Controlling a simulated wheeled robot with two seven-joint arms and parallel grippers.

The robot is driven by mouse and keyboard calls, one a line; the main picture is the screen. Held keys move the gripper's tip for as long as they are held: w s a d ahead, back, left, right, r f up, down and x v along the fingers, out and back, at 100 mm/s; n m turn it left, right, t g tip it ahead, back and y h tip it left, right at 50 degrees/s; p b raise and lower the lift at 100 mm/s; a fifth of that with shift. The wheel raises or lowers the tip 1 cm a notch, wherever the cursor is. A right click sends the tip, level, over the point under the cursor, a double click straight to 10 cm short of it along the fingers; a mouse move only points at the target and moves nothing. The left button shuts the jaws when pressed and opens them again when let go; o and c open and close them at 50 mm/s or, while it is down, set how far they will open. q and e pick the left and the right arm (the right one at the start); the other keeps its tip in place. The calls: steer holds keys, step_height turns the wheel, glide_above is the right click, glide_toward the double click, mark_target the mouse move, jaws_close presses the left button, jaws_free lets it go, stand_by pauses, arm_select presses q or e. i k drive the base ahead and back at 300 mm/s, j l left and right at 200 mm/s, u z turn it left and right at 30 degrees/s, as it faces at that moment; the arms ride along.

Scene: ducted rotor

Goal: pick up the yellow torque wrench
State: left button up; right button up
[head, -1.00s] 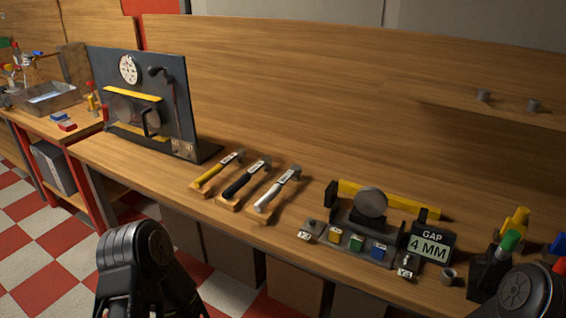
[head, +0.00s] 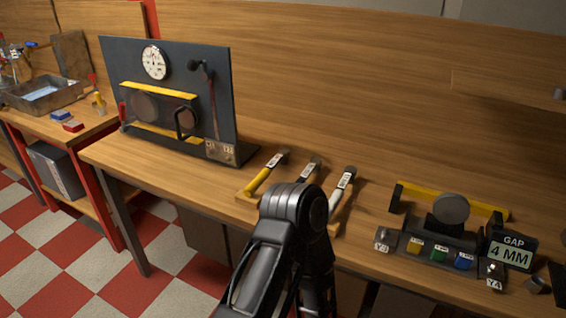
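The yellow torque wrench (head: 261,179) lies on a small wooden rest on the workbench, its grey head pointing to the back right. A black-handled wrench (head: 308,172) lies just to its right, its lower part hidden behind my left arm. A white-handled wrench (head: 342,187) lies further right, also partly covered. My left arm rises from the bottom middle, with its dark rounded joint in front of the wrench rests. The fingers of my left gripper do not show. My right arm and gripper are out of the picture.
A dark upright panel (head: 218,80) with a dial and yellow bars stands left of the wrenches. A fixture with coloured blocks (head: 437,248) and a "GAP 4 MM" sign (head: 511,252) stand to the right. A metal tray (head: 42,94) sits on the far-left bench.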

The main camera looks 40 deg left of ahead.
mark_target(283, 154)
steer(key=k+j, duration=0.1)
steer(key=j, duration=0.35)
steer(key=j+z, duration=0.1)
steer(key=j, duration=0.3)
steer(key=k+j, duration=0.15)
steer(key=j, duration=0.25)
steer(key=j+z, duration=0.05)
